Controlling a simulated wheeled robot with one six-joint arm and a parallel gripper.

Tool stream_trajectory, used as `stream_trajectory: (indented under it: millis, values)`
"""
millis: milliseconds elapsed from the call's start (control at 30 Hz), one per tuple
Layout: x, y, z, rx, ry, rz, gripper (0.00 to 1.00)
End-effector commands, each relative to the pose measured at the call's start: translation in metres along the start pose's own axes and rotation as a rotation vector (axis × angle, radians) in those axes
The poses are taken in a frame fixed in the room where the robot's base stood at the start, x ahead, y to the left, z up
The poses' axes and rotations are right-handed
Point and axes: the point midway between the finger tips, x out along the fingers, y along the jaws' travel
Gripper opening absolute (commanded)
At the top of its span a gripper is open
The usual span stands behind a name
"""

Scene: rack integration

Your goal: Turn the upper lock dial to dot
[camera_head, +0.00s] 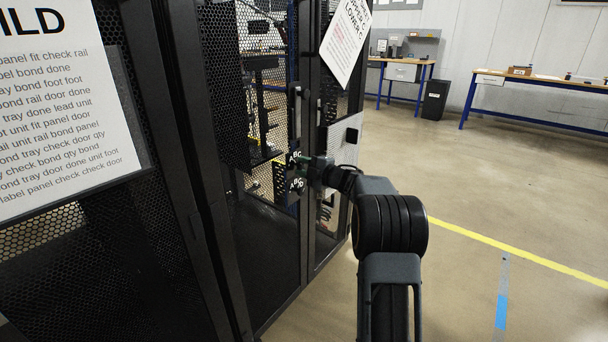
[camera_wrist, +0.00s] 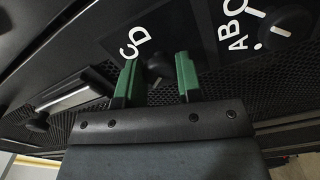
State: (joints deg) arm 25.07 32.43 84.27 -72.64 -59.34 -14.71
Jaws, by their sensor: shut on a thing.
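The upper lock dial (camera_wrist: 158,68) is a dark round knob in the wrist view, beside the white letters C and D on a black plate. My gripper (camera_wrist: 158,78) has green fingers, one on each side of this dial, and is shut on it. The dial's pointer and its dot mark are hidden or too dark to read. In the head view my gripper (camera_head: 308,163) reaches the rack door at the upper of two lettered plates (camera_head: 295,157). The lower lock dial (camera_wrist: 285,28) stands to the right in the wrist view, with white marks and the letters A, B, C.
A silver door handle with a black knob (camera_wrist: 37,122) lies left of my gripper in the wrist view. The black mesh rack door (camera_head: 75,270) fills the left of the head view. Open floor (camera_head: 470,200) lies to the right, with workbenches (camera_head: 545,85) behind.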

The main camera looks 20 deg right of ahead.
Motion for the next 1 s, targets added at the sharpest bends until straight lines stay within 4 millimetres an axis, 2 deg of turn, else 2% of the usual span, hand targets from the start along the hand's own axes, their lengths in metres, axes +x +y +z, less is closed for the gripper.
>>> stream_trajectory:
  millis: [600,1000]
  values:
    - [-0.0004,-0.0022,0.0013,-0.543,-0.002,0.001,0.09]
    - [-0.0004,-0.0004,0.0009,-0.723,-0.003,0.000,0.09]
